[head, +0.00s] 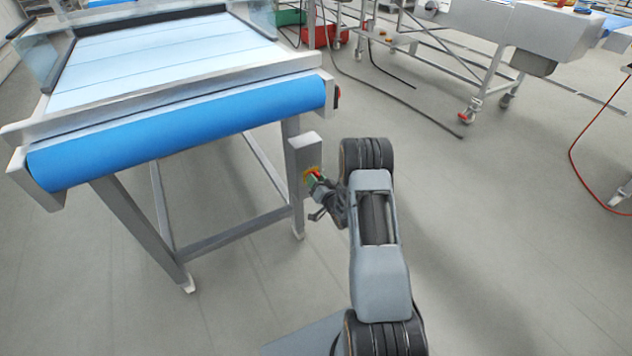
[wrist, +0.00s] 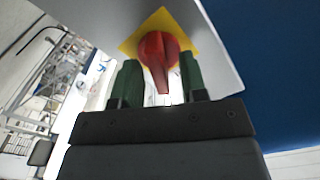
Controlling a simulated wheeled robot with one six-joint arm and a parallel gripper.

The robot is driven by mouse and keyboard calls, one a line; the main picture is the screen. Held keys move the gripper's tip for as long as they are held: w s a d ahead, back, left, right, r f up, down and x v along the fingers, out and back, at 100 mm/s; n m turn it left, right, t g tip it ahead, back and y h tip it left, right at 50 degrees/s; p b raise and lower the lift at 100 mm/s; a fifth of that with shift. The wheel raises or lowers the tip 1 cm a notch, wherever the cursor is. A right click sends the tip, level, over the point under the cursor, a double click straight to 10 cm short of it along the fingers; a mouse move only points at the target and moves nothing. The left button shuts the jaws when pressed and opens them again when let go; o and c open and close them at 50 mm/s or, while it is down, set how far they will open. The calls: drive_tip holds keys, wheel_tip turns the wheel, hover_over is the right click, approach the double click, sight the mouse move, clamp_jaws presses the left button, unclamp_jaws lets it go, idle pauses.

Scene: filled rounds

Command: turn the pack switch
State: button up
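The pack switch is a red rotary knob (wrist: 158,55) on a yellow plate (wrist: 131,44), on a grey box (head: 305,151) fixed at the near right leg of the conveyor. In the wrist view its red handle points down toward my gripper. My gripper (wrist: 157,82) has its two green fingers apart, one on each side of the handle, with visible gaps. Whether a fingertip touches the knob cannot be told. In the head view my gripper (head: 318,182) is at the box front and covers much of the knob.
The conveyor with a blue roller (head: 190,130) stands at the left on metal legs. A steel wheeled machine (head: 520,35) stands at the back right. Red and green crates (head: 325,36) are at the back. A dark cable (head: 395,95) and a red cable (head: 577,150) cross the floor.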

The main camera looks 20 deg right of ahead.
clamp_jaws()
drive_tip(key=shift+m, duration=0.3)
drive_tip(key=shift+d+m+b, duration=0.1)
drive_tip(key=shift+m+b, duration=0.45)
drive_tip(key=shift+m, duration=1.85)
unclamp_jaws()
drive_tip(key=shift+f, duration=0.1)
